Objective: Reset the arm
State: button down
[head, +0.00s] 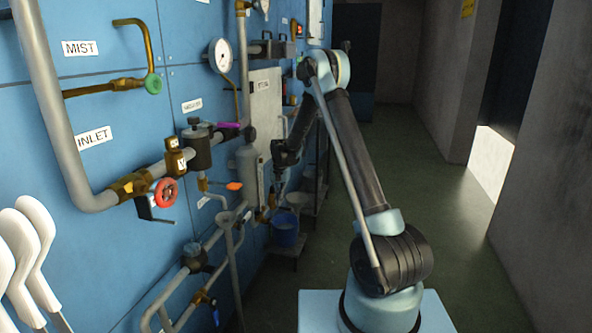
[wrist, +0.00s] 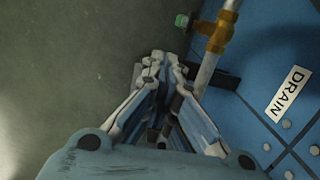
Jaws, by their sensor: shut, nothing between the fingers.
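My arm rises from the base in the head view and bends down toward the blue wall panel (head: 190,85). My gripper (head: 275,190) is small and partly hard to make out there, near the lower pipes and a blue bucket (head: 285,230). In the wrist view my gripper (wrist: 165,58) has its fingertips together and nothing between them. The fingers point toward the floor, beside a pipe with a brass fitting.
A pipe with a brass fitting (wrist: 219,36) and a green cap (wrist: 182,20) runs close beside the fingertips, near a DRAIN label (wrist: 289,94). A red valve wheel (head: 166,192) and a gauge (head: 222,56) stick out from the panel. The corridor floor (head: 450,230) at right is clear.

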jog(key=s+d+r+n+t, duration=0.1)
jog(key=s+d+r, duration=0.55)
jog(key=r, duration=0.35)
jog(key=s+d+r, duration=0.6)
jog(key=d+r, duration=0.2)
jog(key=r, duration=0.2)
jog(key=s+d+r+t, duration=0.1)
jog(key=s+d+r, duration=0.1)
jog(key=s+d, duration=0.35)
jog(key=s+d+r, duration=0.2)
jog(key=s+d, duration=0.1)
jog(key=s, duration=0.6)
jog(key=s+d+f+n, duration=0.1)
jog(key=s+d+f, duration=0.2)
jog(key=s, duration=0.6)
jog(key=s+d+f+n+t, duration=0.1)
jog(key=s+d+f, duration=0.3)
jog(key=s, duration=0.6)
jog(key=shift+s, duration=0.2)
jog(key=shift+w+f, duration=0.25)
jog(key=shift+w, duration=0.2)
